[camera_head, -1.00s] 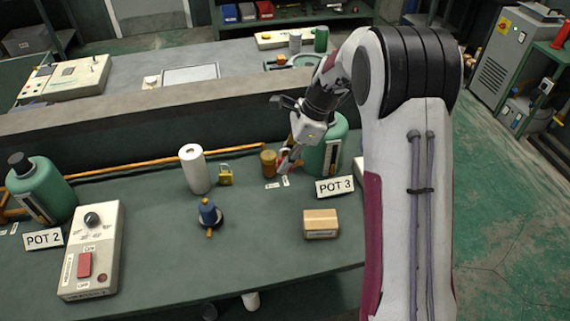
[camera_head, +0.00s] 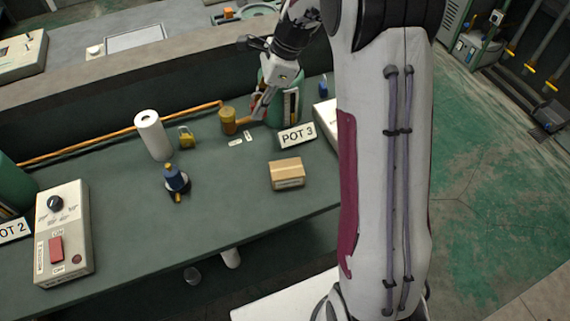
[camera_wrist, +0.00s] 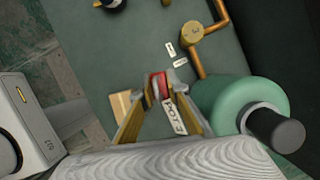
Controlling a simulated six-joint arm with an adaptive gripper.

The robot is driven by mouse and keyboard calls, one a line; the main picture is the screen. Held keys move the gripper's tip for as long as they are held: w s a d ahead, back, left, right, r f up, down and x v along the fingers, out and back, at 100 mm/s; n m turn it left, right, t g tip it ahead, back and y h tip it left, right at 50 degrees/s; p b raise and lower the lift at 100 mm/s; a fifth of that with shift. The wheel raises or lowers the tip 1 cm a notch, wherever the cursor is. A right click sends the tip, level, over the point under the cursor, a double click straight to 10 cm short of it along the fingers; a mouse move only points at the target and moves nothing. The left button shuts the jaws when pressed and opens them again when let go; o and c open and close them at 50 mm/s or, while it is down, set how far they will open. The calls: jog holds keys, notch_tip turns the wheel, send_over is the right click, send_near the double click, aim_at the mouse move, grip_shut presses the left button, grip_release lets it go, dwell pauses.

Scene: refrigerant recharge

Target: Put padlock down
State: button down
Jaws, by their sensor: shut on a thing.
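My gripper (camera_head: 259,103) is shut on a small red thing, likely the red padlock (camera_wrist: 157,84), which shows between the fingertips in the wrist view. In the head view it is tiny and partly hidden by the fingers. It is held above the bench, in front of the green POT 3 tank (camera_head: 287,106) and right of the brass pipe end (camera_head: 229,121). A separate yellow padlock (camera_head: 186,138) stands on the bench beside the white paper roll (camera_head: 153,135).
The POT 3 sign (camera_head: 297,136) and a cardboard box (camera_head: 287,174) stand near the gripper. A copper pipe (camera_head: 110,143) runs along the back. A blue valve piece (camera_head: 176,180) and a control box (camera_head: 65,235) are farther left. The bench middle (camera_head: 225,185) is clear.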

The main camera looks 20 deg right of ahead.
jog(key=s+d+r+m, duration=0.1)
jog(key=s+d+r, duration=0.2)
jog(key=s, duration=0.4)
send_over(281, 168)
jog(key=d, duration=0.1)
jog(key=f, duration=0.1)
jog(key=shift+s+d+f+m, duration=0.15)
jog(key=shift+s+m, duration=0.15)
jog(key=shift+m, duration=0.1)
jog(key=shift+f, duration=3.15)
jog(key=shift+f, duration=1.9)
jog(key=shift+f, duration=0.15)
